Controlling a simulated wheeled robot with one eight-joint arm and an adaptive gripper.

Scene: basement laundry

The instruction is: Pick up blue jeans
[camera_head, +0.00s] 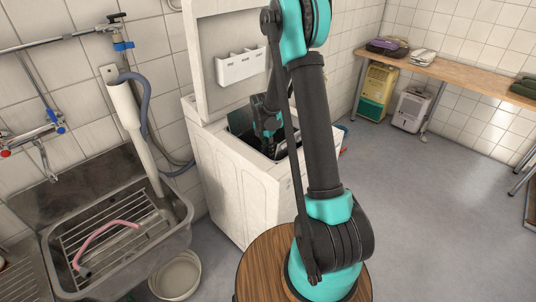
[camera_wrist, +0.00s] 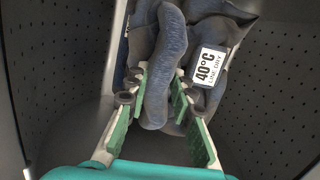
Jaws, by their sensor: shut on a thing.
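The blue jeans (camera_wrist: 165,65) lie bunched in a perforated drum in the wrist view, with dark blue-grey folds. A white label (camera_wrist: 209,66) on the cloth reads "40°C LINE DRY". My gripper (camera_wrist: 158,100) is shut on a fold of the jeans, with its green-padded fingers on either side of it. In the head view my gripper reaches down into the open top of the white washing machine (camera_head: 240,180). The jeans cannot be made out clearly there, and my arm hides part of the opening.
The machine's raised lid (camera_head: 205,60) stands behind the opening, with a white holder (camera_head: 241,67) on it. A metal sink (camera_head: 175,225) is at left, above a white basin (camera_head: 176,275). A wooden bench (camera_head: 460,73) runs along the right wall.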

